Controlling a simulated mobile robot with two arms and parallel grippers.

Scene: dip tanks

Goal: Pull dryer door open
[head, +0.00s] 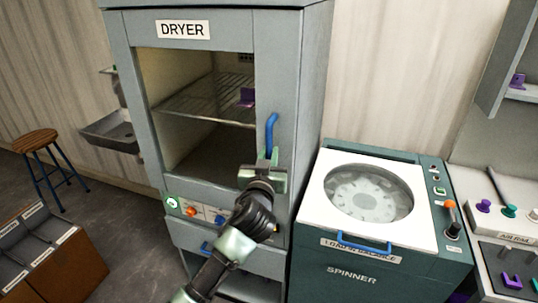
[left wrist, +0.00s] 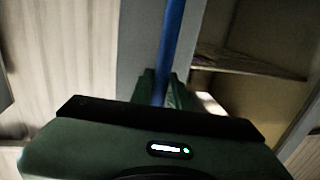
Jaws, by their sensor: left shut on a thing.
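The grey dryer (head: 312,80) stands upright, with a white DRYER label (head: 183,30) at its top. Its door (head: 140,75) has a large window and looks flush with the cabinet; I cannot tell whether there is a small gap. The blue vertical door handle (head: 271,130) is on the door's right side. My left gripper (head: 268,157) is shut on the lower part of the handle. In the left wrist view the blue handle (left wrist: 169,50) runs down between the fingers (left wrist: 161,92), which hide its lower end. My right gripper is not in view.
A stool (head: 36,140) and a brown box (head: 60,265) stand left; floor lies between.

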